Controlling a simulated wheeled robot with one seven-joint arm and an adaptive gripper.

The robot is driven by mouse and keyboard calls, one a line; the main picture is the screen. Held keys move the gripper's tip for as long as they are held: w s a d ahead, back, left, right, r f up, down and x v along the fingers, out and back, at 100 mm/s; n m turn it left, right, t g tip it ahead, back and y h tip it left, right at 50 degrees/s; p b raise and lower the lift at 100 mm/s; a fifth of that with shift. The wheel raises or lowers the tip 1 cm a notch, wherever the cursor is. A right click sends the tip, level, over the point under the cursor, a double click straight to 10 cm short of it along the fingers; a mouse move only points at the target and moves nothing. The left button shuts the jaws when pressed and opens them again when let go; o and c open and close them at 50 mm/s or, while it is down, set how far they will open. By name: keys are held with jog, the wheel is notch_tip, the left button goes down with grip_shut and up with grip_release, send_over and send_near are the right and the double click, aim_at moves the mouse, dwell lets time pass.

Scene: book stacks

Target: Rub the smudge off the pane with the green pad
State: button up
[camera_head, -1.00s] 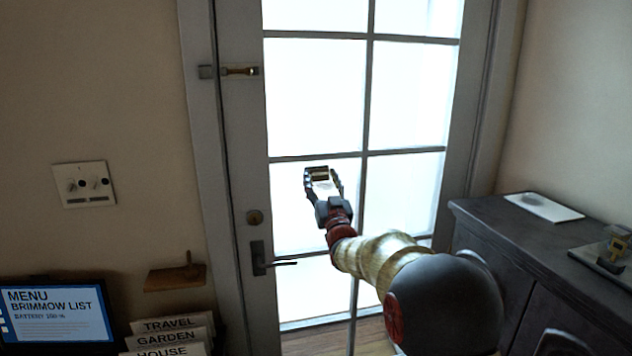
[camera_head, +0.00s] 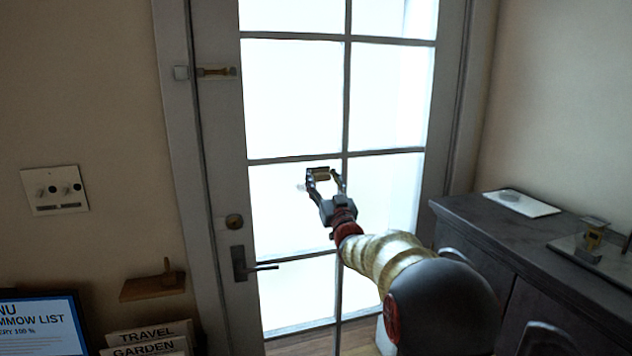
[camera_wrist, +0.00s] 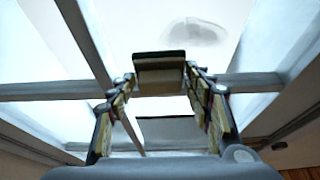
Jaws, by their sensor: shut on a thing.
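My gripper (camera_head: 324,173) is shut on a small block-shaped pad (camera_head: 321,174), held between its fingertips in front of the glazed door. In the wrist view the pad (camera_wrist: 160,75) looks dark on top and tan-brown on its near face; green is hard to make out. The smudge (camera_wrist: 195,32) is a grey oval smear on the bright glass, beyond the pad and slightly right in that view. In the head view the smudge (camera_head: 301,187) shows faintly just left of the gripper, on the left pane (camera_head: 275,220). I cannot tell whether the pad touches the glass.
The door has a lever handle (camera_head: 250,266) and a bolt (camera_head: 216,72). A dark cabinet (camera_head: 470,225) stands at right, with a white slab (camera_head: 521,203) and a brass object (camera_head: 592,235) on it. At left are a wooden shelf (camera_head: 153,287), a screen (camera_head: 40,325) and signs.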

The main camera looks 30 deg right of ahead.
jog(key=shift+s, duration=0.1)
jog(key=shift+s+a+r+b, duration=0.1)
jog(key=shift+s+a+b, duration=0.1)
jog(key=shift+s, duration=0.4)
jog(key=shift+s+a+b, duration=0.1)
jog(key=shift+s+b, duration=0.1)
jog(key=shift+s, duration=0.35)
jog(key=shift+s+a, duration=0.15)
jog(key=shift+s, duration=0.7)
jog(key=shift+s+a, duration=0.15)
jog(key=shift+s, duration=0.7)
jog(key=s, duration=0.3)
jog(key=shift+a, duration=0.3)
